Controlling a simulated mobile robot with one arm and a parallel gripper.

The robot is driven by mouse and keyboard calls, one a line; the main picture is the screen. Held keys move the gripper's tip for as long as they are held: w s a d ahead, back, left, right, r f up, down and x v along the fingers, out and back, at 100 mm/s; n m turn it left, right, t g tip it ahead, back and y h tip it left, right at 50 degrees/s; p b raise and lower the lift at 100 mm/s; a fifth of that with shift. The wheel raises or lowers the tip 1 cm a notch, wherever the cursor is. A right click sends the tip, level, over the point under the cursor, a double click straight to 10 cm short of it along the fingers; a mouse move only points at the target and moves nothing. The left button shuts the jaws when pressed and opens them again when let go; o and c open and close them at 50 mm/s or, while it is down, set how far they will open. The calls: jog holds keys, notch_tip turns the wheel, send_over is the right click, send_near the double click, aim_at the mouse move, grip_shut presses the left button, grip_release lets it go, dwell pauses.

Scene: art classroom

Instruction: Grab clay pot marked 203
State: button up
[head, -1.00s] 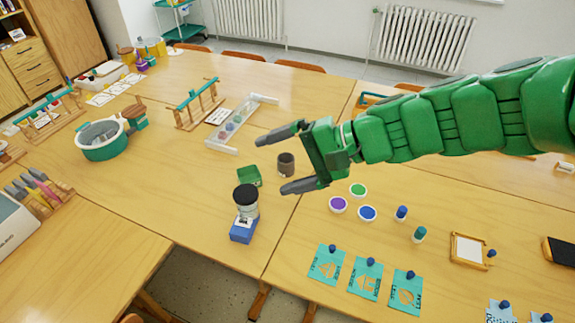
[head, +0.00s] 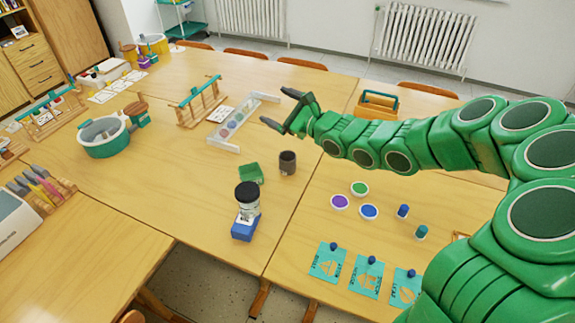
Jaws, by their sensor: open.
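No marking 203 can be read on anything in the head view. A small dark brown-grey cup-like pot (head: 287,163) stands upright on the table, right of a green tray; I cannot tell if it is the clay pot. My gripper (head: 275,108) is open and empty. In the picture it is above and a little left of the dark pot, close to the clear rack (head: 236,122), and apart from the pot.
A teal-rimmed tub (head: 103,137) is at left. Paint dishes (head: 340,201) and teal cards (head: 328,262) lie at right. The table's left-middle is clear.

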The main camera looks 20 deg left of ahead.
jog(key=w+f+m+t+h, duration=0.25)
jog(key=w+f+m, duration=0.25)
jog(key=f, duration=0.7)
jog(key=m+h, duration=0.4)
send_near(284, 156)
jog(key=shift+s+d+f, duration=0.1)
jog(key=shift+s, duration=0.2)
jog(key=shift+w+a+f, duration=0.3)
jog(key=shift+a+f, duration=0.05)
jog(key=shift+a, duration=0.05)
jog(key=shift+w+a+f, duration=0.1)
jog(key=shift+w+a, duration=0.25)
jog(key=shift+a, duration=0.15)
jog(key=shift+x, duration=1.5)
jog(key=shift+w+x, duration=0.2)
jog(key=shift+x, duration=0.85)
jog(key=shift+y, duration=0.25)
jog(key=c, duration=1.2)
